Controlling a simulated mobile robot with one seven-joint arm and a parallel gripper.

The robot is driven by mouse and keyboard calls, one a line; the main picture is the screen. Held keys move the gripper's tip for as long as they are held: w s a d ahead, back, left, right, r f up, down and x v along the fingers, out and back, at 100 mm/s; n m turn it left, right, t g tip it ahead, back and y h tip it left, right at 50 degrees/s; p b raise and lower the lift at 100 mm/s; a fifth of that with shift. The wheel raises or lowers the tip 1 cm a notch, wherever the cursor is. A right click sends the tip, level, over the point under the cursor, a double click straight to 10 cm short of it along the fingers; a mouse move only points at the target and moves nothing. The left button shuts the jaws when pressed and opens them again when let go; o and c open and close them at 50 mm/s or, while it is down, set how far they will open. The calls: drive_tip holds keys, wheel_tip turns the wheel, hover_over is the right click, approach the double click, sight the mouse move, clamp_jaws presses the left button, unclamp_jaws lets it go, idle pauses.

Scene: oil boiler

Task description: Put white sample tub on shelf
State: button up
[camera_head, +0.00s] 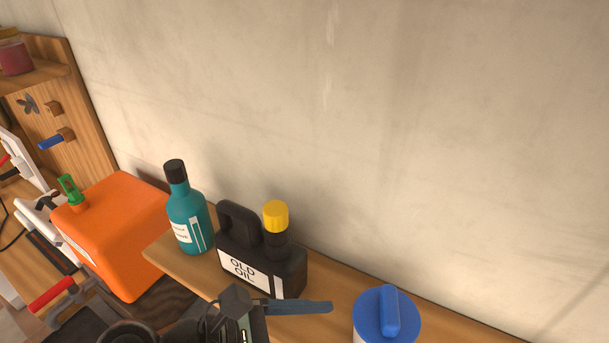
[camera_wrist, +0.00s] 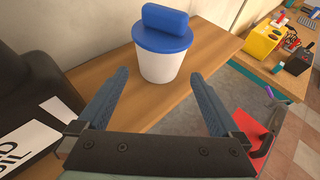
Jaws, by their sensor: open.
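The white sample tub (camera_wrist: 160,66) stands upright on a wooden shelf board (camera_wrist: 112,88); its blue lid (camera_wrist: 163,32) has a raised blue handle. In the head view the tub's blue lid (camera_head: 387,316) shows at the bottom right, with most of the white body cut off by the picture edge. My gripper (camera_wrist: 161,88) is open, its two blue-grey fingers pointing toward the tub, one to each side of it in the wrist view. The fingers look apart from the tub, with nothing between them. In the head view my gripper (camera_head: 290,306) is partly cut off, in front of the shelf (camera_head: 338,283).
A black old-oil jug (camera_head: 262,262) with a yellow cap and a teal bottle (camera_head: 188,215) stand left of the tub on the shelf. An orange container (camera_head: 120,225) is further left. The wall rises behind. Shelf right of the tub looks clear.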

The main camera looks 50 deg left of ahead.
drive_tip(key=shift+v, duration=1.45)
